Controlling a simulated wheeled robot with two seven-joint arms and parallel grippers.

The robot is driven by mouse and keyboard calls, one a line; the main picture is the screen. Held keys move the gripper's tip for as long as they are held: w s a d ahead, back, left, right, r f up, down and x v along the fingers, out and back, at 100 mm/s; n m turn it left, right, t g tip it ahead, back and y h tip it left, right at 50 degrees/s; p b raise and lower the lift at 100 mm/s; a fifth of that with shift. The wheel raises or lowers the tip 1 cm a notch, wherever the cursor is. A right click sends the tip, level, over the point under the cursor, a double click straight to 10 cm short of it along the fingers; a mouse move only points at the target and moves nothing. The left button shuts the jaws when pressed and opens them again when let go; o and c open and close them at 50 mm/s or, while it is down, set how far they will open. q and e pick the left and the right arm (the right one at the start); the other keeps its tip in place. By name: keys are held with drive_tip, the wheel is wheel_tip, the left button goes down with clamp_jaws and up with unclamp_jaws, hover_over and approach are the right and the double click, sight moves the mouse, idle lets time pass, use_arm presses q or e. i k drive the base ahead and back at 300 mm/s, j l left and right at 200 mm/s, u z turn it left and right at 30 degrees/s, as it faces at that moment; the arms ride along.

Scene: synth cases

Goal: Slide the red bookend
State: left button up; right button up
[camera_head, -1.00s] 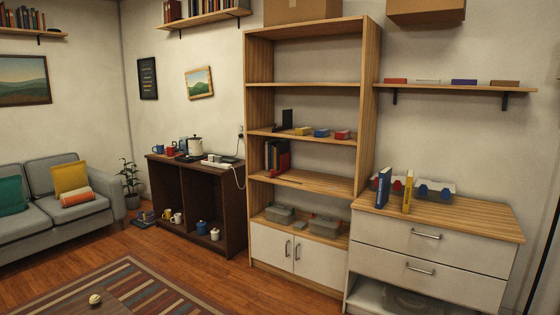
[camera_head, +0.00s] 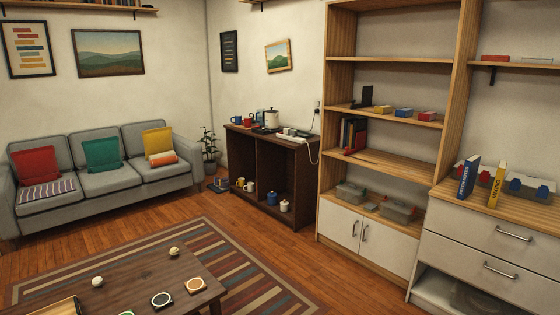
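The red bookend (camera_head: 360,137) stands on the middle shelf of the tall wooden bookcase (camera_head: 323,130), at the shelf's left end. It is upright against the right side of a few dark books (camera_head: 346,131). A small red part shows low at the front of the books. The shelf to the right of the bookend is bare. Neither of my grippers is in view.
A black bookend (camera_head: 367,95) and small boxes (camera_head: 402,113) sit one shelf above. A drawer cabinet (camera_head: 480,238) stands to the right, a dark sideboard (camera_head: 272,146) to the left. A coffee table (camera_head: 150,270) is at the front left; open wooden floor lies before the bookcase.

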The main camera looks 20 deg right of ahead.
sight(360, 138)
drive_tip(key=i+l+z, duration=0.3)
drive_tip(key=i, duration=0.35)
drive_tip(key=i+l+z, duration=0.25)
drive_tip(key=i, duration=0.4)
drive_tip(key=i+z, duration=0.3)
drive_tip(key=i, duration=0.35)
